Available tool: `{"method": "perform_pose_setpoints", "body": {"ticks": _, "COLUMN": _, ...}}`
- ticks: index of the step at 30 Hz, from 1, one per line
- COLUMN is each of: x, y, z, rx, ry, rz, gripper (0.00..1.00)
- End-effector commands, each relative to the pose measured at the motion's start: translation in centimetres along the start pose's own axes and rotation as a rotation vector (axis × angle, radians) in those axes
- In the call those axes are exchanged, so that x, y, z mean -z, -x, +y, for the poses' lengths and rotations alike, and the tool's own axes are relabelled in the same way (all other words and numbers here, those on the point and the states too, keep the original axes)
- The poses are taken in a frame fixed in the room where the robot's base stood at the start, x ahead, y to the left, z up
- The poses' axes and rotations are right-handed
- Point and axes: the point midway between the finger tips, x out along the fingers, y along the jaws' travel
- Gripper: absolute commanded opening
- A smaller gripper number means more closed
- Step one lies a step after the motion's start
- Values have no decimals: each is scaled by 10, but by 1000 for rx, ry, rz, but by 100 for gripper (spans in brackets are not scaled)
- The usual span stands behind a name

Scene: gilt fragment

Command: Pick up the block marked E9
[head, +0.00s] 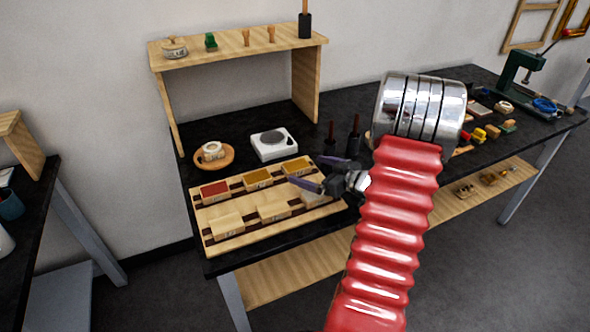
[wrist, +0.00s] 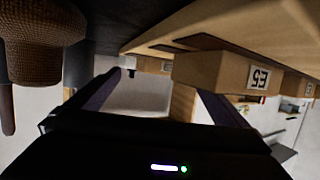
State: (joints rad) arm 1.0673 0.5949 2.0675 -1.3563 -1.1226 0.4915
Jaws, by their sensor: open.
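My gripper (head: 320,174) is open, its two purple fingers over the right end of a wooden rack (head: 205,248) in the head view. The rack holds two rows of blocks. The back row has a red-topped block (head: 215,190), an orange-topped block (head: 258,180) and a yellow-topped block (head: 297,167). The front row has pale blocks, at left (head: 227,226), middle (head: 273,212) and right (head: 316,198); the right one is partly hidden by my gripper. In the wrist view, a labelled block (wrist: 210,72) is beside the right finger; its label looks like E5. I cannot make out E9.
A white scale (head: 273,146) and a wooden dish (head: 214,156) stand behind the rack. Dark upright tools (head: 354,140) stand close behind my gripper. A wooden shelf (head: 235,45) rises at the back. My red arm hides part of the black bench.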

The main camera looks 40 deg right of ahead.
Motion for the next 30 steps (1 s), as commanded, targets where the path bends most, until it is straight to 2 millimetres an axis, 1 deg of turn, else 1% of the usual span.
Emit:
{"method": "perform_pose_setpoints", "body": {"ticks": 1, "x": 0, "y": -8, "z": -2, "rx": 4, "ry": 1, "rz": -1, "gripper": 99}}
{"method": "perform_pose_setpoints", "body": {"ticks": 6, "x": 2, "y": -30, "z": -3, "rx": 3, "ry": 1, "rz": 0, "gripper": 99}}
{"method": "perform_pose_setpoints", "body": {"ticks": 9, "x": 2, "y": -39, "z": -3, "rx": 2, "ry": 1, "rz": -1, "gripper": 99}}
{"method": "perform_pose_setpoints", "body": {"ticks": 12, "x": 2, "y": -41, "z": -3, "rx": 1, "ry": 2, "rz": -1, "gripper": 99}}
{"method": "perform_pose_setpoints", "body": {"ticks": 26, "x": 2, "y": -41, "z": -3, "rx": 1, "ry": 1, "rz": -1, "gripper": 99}}
{"method": "perform_pose_setpoints", "body": {"ticks": 27, "x": 2, "y": -41, "z": -3, "rx": 1, "ry": 1, "rz": -1, "gripper": 98}}
{"method": "perform_pose_setpoints", "body": {"ticks": 30, "x": 2, "y": -41, "z": -3, "rx": 1, "ry": 1, "rz": -1, "gripper": 91}}
